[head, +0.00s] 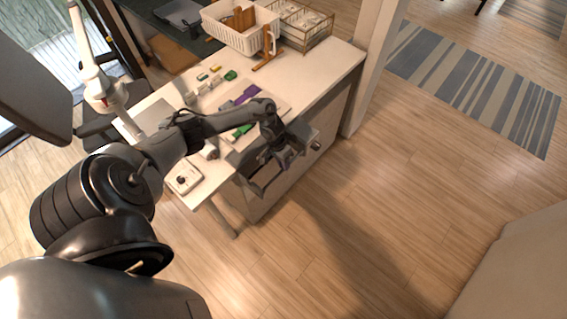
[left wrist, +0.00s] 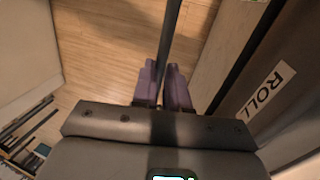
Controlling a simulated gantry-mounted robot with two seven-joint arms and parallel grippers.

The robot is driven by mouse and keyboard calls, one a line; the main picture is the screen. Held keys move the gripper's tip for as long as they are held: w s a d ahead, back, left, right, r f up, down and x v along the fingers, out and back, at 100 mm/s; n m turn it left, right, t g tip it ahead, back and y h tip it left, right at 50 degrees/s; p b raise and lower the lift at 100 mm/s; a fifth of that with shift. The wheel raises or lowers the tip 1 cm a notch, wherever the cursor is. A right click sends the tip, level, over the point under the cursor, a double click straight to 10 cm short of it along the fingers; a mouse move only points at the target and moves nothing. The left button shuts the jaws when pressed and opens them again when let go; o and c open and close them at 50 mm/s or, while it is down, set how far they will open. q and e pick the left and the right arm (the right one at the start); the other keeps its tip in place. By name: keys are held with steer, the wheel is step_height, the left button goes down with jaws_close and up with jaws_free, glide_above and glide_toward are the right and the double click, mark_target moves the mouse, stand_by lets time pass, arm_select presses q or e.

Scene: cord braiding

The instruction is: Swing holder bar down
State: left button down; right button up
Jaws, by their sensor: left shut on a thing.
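The holder bar (left wrist: 171,30) is a thin dark rod in the left wrist view. It runs from the top edge down between the two purple fingers of my left gripper (left wrist: 163,82), which is shut on it. In the head view my left arm reaches over the table, and the left gripper (head: 284,152) hangs at the table's front side, by dark bar-like parts (head: 262,188). The arm and gripper partly hide the bar's mounting. A dark panel with a white label reading "ROLL" (left wrist: 267,90) is to the right in the wrist view. My right gripper is not in view.
The white table (head: 335,62) holds a white basket (head: 240,28), a wire rack (head: 300,24), and several small green, yellow and purple items. A white box with a dark knob (head: 183,178) sits near the front left corner. The wooden floor (head: 400,200) in front is clear.

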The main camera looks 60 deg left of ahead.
arm_select(q)
steer(key=shift+d+r+p, duration=0.15)
steer(key=shift+r+p, duration=0.05)
steer(key=shift+p, duration=0.25)
steer(key=w+d+f+g+y+b, duration=0.2)
steer(key=d+f+g+y+b, duration=0.4)
steer(key=y+b, duration=0.7)
steer(key=shift+w+d+f+y, duration=0.4)
steer(key=shift+f+y, duration=0.85)
steer(key=shift+y, duration=1.15)
steer(key=shift+s+d, duration=0.1)
steer(key=c, duration=1.1)
jaws_free()
steer(key=shift+c, duration=0.2)
